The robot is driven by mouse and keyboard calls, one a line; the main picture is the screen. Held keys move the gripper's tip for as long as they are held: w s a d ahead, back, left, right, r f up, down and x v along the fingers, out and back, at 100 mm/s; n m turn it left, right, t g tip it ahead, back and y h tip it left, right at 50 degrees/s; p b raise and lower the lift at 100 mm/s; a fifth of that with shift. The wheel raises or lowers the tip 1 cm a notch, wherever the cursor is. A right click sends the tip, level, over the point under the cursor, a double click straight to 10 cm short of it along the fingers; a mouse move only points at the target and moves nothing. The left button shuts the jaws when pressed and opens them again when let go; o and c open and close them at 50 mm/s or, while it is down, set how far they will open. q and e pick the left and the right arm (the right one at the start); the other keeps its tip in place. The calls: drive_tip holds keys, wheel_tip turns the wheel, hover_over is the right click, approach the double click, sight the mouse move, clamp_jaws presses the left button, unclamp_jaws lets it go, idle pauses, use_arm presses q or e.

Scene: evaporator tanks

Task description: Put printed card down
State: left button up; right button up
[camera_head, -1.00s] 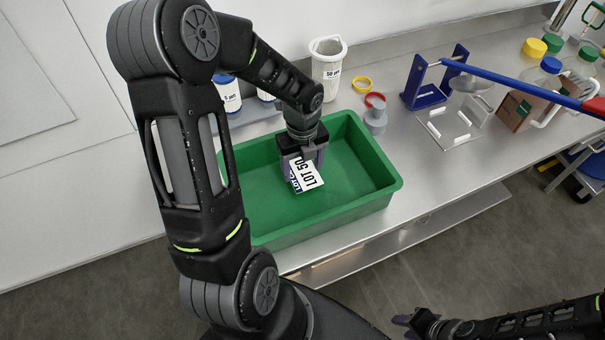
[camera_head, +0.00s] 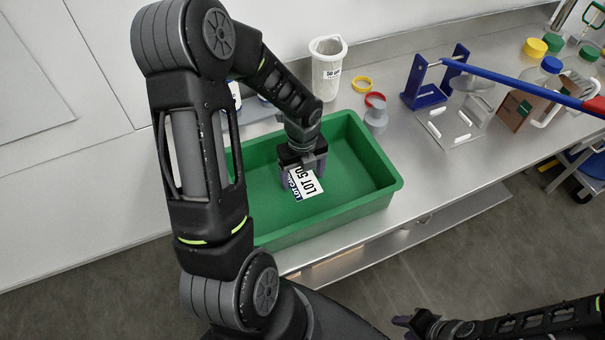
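The printed card (camera_head: 306,186) is white with black "LOT 50" lettering and a dark blue band, inside the green tray (camera_head: 345,214). My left gripper (camera_head: 303,168) points down into the tray, right at the card's upper edge and covering part of it. Whether its fingers grip the card or are apart from it cannot be told, nor whether the card touches the tray floor. My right gripper (camera_head: 412,321) is at the bottom edge of the view, away from the bench, and appears empty; its finger opening is unclear.
A blue stand (camera_head: 424,84) with a long blue bar (camera_head: 500,73) is farther right. The tray's right side is free.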

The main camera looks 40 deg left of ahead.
sight(302, 181)
use_arm(q)
drive_tip(key=shift+o, duration=0.9)
drive_tip(key=shift+r, duration=0.15)
wheel_tip(302, 181, up, 12)
drive_tip(key=shift+p, duration=0.35)
